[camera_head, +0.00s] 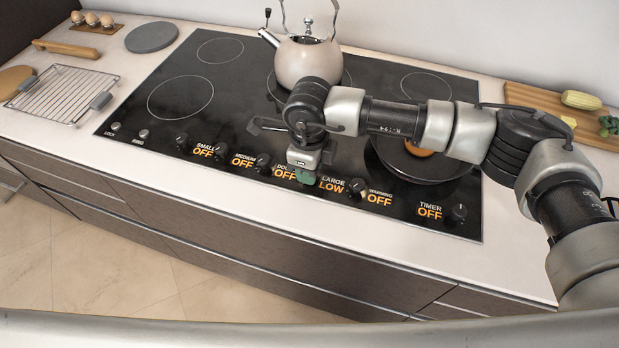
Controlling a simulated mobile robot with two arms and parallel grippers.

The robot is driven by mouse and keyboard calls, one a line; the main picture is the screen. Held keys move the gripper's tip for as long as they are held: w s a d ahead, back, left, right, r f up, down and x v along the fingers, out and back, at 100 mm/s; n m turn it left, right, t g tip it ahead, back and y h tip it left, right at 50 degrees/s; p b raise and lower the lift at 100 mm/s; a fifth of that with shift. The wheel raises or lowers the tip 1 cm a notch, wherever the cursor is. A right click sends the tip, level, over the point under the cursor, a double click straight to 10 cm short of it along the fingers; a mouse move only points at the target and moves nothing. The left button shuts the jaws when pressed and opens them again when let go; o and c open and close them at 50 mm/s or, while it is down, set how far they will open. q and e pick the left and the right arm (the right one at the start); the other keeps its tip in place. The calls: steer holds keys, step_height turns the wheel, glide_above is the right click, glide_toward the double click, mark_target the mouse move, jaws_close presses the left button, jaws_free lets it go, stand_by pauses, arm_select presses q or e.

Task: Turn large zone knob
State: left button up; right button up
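The black cooktop (150,130) has a row of knobs along its front edge, with lit labels. The label "LARGE" (332,184) reads LOW, while the other zone labels read OFF. My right arm comes in from the right across the cooktop. Its gripper (306,174) points down at the spot just left of the "LARGE" label, where the large zone knob would sit. The gripper hides that knob, and its green fingertip pads are at the panel. I cannot tell whether the fingers grip the knob. My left gripper is not in view.
A kettle (301,60) stands on the back burner, behind my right gripper. Neighbouring knobs sit close by: the double knob (262,162) and the warming knob (356,187). A dark pan (437,166) is under my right forearm. A wire rack (62,92) lies left.

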steer(key=n+b, duration=0.4)
steer(key=b, duration=0.1)
steer(key=n+b, duration=0.2)
steer(key=b, duration=0.1)
steer(key=shift+f, duration=0.25)
steer(key=shift+r+n+b, duration=0.25)
steer(key=shift+n+b, duration=1.45)
steer(key=shift+b, duration=0.1)
steer(key=o, duration=0.9)
step_height(320, 180, up, 11)
steer(key=shift+f, duration=0.1)
